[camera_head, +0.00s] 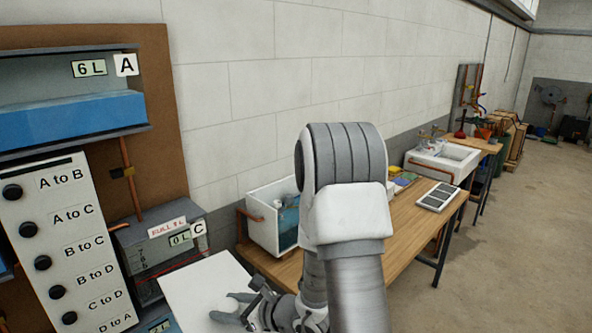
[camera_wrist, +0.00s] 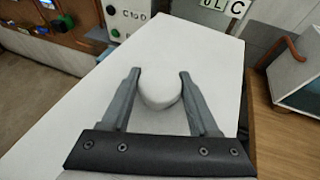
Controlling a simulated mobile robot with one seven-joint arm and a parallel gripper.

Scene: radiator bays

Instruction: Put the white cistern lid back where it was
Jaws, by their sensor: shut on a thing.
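The white cistern lid (camera_head: 195,284) is a flat rectangular panel with a round white knob. My gripper (camera_head: 238,302) is shut on this knob, at the bottom of the head view. In the wrist view the knob (camera_wrist: 160,92) sits between the two grey fingers of my gripper (camera_wrist: 159,73), and the lid (camera_wrist: 95,103) spreads out beneath them. An open-topped white cistern (camera_head: 262,233) with blue inside stands on the wooden bench, right of the lid. Part of it shows at the right of the wrist view (camera_wrist: 292,76). My arm hides part of the bench and the cistern's right side.
At left are a white panel with black knobs (camera_head: 62,235), upper tank A (camera_head: 70,118) and grey tank C (camera_head: 160,240), close behind the lid. The wooden bench (camera_head: 408,232) runs right, with a white sink (camera_head: 440,160) beyond. Open floor (camera_head: 530,240) lies at right.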

